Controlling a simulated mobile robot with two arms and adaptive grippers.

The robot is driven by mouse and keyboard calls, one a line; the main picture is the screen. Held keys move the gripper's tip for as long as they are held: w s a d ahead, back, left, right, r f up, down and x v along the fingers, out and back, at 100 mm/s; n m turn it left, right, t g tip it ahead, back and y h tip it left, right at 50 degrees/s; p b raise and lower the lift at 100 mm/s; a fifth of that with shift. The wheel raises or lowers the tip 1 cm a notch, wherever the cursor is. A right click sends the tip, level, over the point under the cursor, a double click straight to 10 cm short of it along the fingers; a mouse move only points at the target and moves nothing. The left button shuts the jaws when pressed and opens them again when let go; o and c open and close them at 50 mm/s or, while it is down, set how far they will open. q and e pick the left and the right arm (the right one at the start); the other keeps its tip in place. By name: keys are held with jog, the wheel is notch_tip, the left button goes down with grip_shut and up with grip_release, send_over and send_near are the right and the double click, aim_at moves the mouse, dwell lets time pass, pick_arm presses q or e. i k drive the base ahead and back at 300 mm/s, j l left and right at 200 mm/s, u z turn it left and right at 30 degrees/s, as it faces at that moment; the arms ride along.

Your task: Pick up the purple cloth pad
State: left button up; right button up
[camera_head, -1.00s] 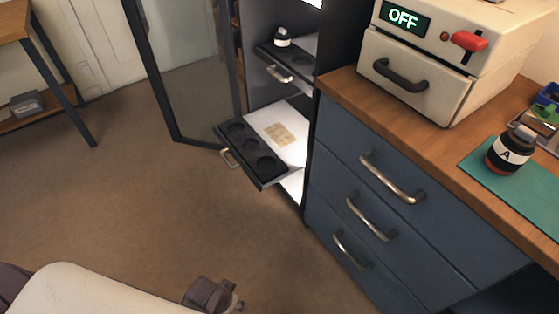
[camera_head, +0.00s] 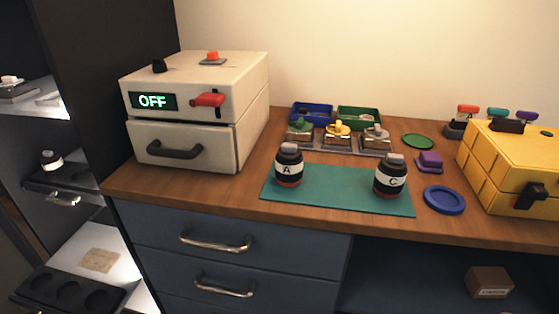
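A small purple block-like piece (camera_head: 430,160) sits on a low base on the wooden worktop, right of the teal mat and behind the blue round dish. It looks like the purple pad, but it is too small to tell if it is cloth. Another purple-topped piece (camera_head: 526,117) stands at the far right, behind the yellow box, in a row with a red and a teal one. Neither of my grippers is in view.
A blue round dish (camera_head: 444,200), green disc (camera_head: 418,141) and yellow box (camera_head: 515,165) are near the purple piece. The white machine (camera_head: 195,110) reading OFF stands left.

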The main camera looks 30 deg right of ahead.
aim_at(427, 162)
jog(key=z, duration=1.85)
jog(key=k+l, duration=0.05)
jog(key=l, duration=0.05)
